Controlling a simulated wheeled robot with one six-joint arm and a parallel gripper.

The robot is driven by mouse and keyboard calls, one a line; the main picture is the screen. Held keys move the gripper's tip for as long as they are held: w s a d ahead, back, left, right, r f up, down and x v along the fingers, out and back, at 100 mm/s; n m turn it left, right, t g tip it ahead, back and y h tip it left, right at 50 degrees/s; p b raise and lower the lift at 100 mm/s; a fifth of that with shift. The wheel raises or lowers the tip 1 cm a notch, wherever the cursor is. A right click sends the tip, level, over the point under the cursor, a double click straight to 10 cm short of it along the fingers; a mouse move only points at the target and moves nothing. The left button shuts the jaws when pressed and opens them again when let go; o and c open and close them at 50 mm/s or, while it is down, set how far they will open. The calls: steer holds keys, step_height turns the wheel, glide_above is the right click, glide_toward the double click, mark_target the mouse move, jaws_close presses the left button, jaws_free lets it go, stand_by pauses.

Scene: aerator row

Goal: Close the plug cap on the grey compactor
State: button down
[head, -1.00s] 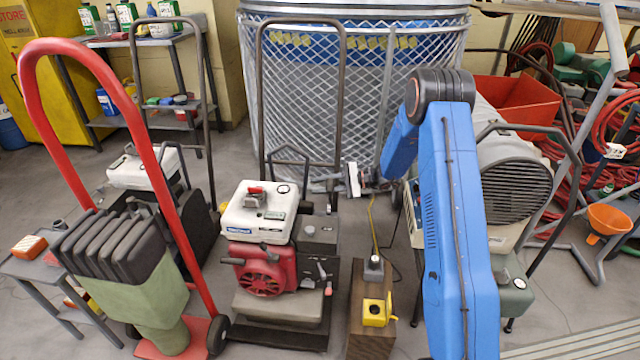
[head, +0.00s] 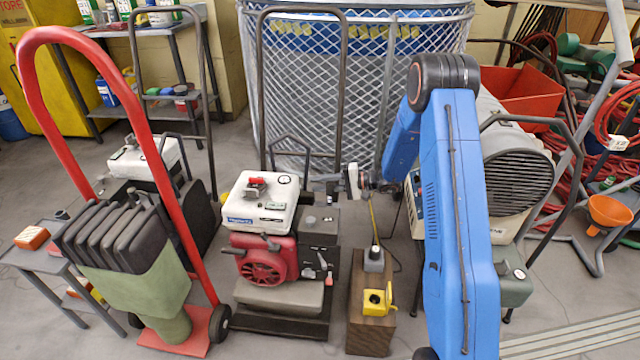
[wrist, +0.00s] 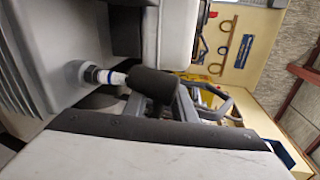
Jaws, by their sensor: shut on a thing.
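In the wrist view a black cylindrical plug cap (wrist: 155,86) sits at the outer end of a spark plug (wrist: 105,76). My gripper (head: 354,181) shows small in the head view, beyond and right of the red-and-white machine. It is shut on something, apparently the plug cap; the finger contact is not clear.
The red-and-white engine machine (head: 266,225) stands left of my gripper. A wooden box with a yellow fitting (head: 377,301) stands in front. A mesh cage (head: 350,90) is behind, and a louvred machine (head: 515,180) is at right. Bare floor shows between the machines.

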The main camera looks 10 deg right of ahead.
stand_by(0.3)
steer(key=c, duration=1.5)
jaws_free()
steer(key=shift+d, duration=0.1)
